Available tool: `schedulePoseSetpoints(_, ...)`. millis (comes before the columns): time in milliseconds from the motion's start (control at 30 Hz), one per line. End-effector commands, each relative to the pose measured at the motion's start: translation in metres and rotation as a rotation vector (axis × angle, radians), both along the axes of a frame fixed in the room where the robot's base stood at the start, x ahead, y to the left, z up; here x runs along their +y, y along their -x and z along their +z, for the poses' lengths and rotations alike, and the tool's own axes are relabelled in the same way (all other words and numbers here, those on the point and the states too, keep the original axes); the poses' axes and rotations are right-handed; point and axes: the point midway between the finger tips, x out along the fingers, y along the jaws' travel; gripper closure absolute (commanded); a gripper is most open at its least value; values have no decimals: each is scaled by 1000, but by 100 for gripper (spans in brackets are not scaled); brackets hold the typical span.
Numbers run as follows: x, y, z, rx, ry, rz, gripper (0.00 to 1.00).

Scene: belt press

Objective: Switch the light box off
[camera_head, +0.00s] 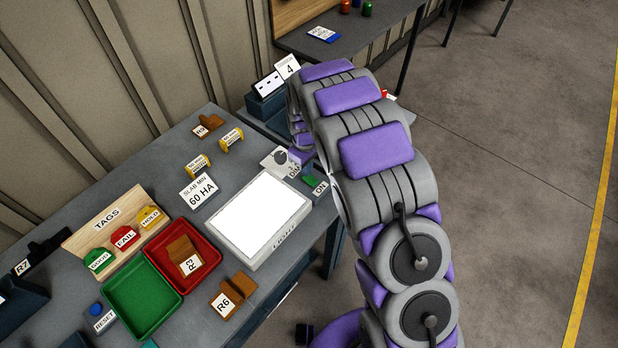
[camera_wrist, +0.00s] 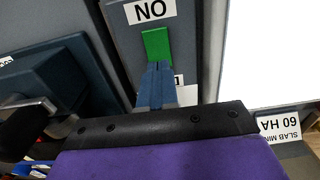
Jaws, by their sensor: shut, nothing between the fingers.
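The light box (camera_head: 262,216) lies on the grey table in the head view, and its white panel glows brightly. Its lit panel also shows at the right of the wrist view (camera_wrist: 268,50). Beside it is a green switch (camera_head: 311,180) with a white ON label (camera_head: 320,187). In the wrist view the green switch (camera_wrist: 155,44) sits just beyond my fingertips, with the ON label upside down above it. My gripper (camera_wrist: 157,66) is shut and empty, its blue-grey fingertips at the switch's lower edge; I cannot tell whether they touch. Another label is partly hidden behind the fingers.
A dial plate (camera_head: 280,160) stands close to my gripper. A SLAB MIN 60 HA sign (camera_head: 198,189) and yellow blocks lie left of the light box. A red tray (camera_head: 210,250) and a green tray (camera_head: 143,302) are nearer the front. The floor at right is clear.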

Motion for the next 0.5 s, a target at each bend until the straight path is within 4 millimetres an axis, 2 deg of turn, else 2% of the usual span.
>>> schedulePoseSetpoints(500,0,0,-5,0,0,0,100)
